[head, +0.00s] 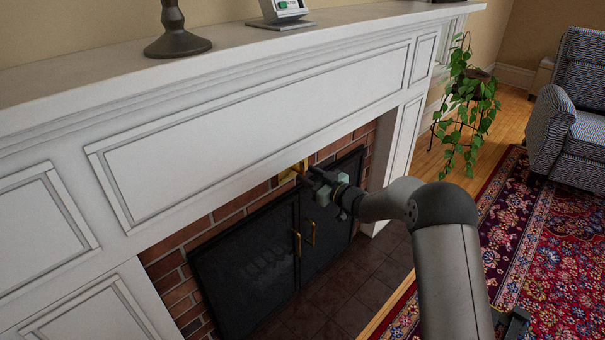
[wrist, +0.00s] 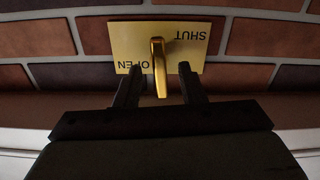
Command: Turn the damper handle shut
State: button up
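The brass damper plate (head: 290,174) is set in the brick just under the mantel, partly hidden by my gripper in the head view. In the wrist view the plate (wrist: 193,60) appears upside down, with SHUT at upper right and OPEN at lower left. The brass damper handle (wrist: 160,66) extends from mid-plate toward the bottom of the wrist picture, beside the word OPEN. My gripper (wrist: 158,72) is open, one dark finger on each side of the handle, with visible gaps. My gripper also shows in the head view (head: 309,176).
Below are black mesh fireplace doors (head: 245,275) with brass pulls (head: 311,232). The white mantel (head: 235,50) overhangs above, bearing a dark candlestick base (head: 177,43) and a small device (head: 280,12). A plant (head: 468,105) and armchair (head: 585,110) stand to the right.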

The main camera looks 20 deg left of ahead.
aim_at(304, 172)
jog(key=shift+x, duration=1.65)
grip_shut()
